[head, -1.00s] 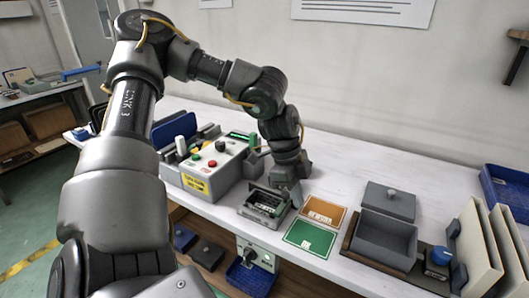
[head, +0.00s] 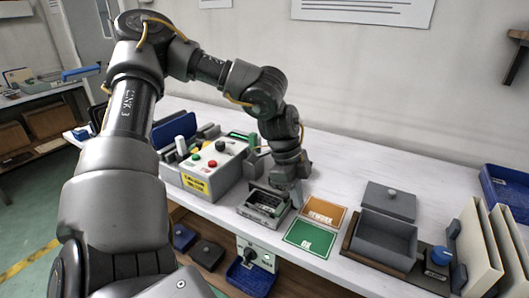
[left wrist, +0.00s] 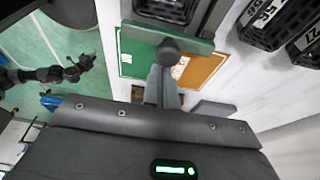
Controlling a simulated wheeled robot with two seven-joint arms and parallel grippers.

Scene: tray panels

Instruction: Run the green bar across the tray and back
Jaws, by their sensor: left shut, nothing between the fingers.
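The small grey tray (head: 258,218) stands near the table's front edge in the head view. My left gripper (head: 288,186) is over its back right side, pointing down. In the left wrist view a dull green bar (left wrist: 138,38) with a dark round knob (left wrist: 168,51) lies across the upper middle. My left gripper (left wrist: 168,82) is shut and empty there, its fingers overlapping the area just below the knob in the picture. I cannot tell whether they touch the knob or bar. In the head view the bar is not clear.
A green OK card (head: 313,238) and an orange REWORK card (head: 325,215) lie right of the tray. A control box (head: 200,170) with buttons stands to the left. A grey open box (head: 385,243) and upright panels (head: 475,250) are at the right. The table behind is clear.

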